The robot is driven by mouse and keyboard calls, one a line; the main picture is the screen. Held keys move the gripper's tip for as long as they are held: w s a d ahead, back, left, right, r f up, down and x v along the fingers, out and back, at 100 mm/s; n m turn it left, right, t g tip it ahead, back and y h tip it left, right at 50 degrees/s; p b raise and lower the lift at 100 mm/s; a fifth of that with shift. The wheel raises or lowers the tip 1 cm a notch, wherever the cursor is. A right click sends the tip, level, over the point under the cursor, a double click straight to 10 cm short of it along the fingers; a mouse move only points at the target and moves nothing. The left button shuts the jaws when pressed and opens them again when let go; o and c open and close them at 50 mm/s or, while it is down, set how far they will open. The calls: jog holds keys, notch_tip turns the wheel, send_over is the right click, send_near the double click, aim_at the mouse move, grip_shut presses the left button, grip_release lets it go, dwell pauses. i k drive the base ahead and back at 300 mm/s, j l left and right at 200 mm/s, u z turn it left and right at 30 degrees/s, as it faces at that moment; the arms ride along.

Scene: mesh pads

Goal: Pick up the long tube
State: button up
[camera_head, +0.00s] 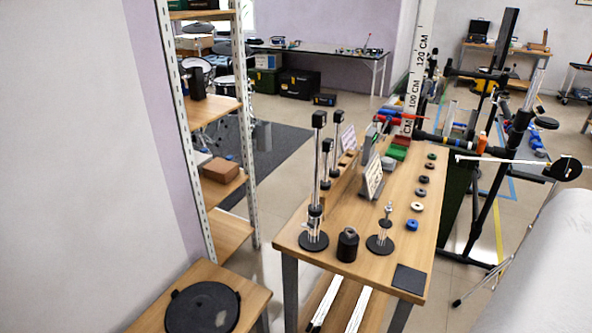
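No single object is clearly the long tube; several long, thin things could match the name. A tall upright metal rod stand (318,172) with a black top and round black base stands at the near left of the wooden table (290,246). Two shorter similar stands are behind it. Two long white bars, a left one (326,302) and a right one (358,311), lie under the table top; whether they are hollow cannot be seen. My gripper is not in view. A smooth pale grey shape at the lower right may be part of my arm.
The table also holds a black cylinder (347,245), a small stand (380,240), a row of small discs and a black square pad (409,278). A metal-post shelf (213,112) stands left. A low table (255,295) bears a black disc. A black frame stands right.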

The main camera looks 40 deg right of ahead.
aim_at(319, 120)
jog(key=z, duration=1.4)
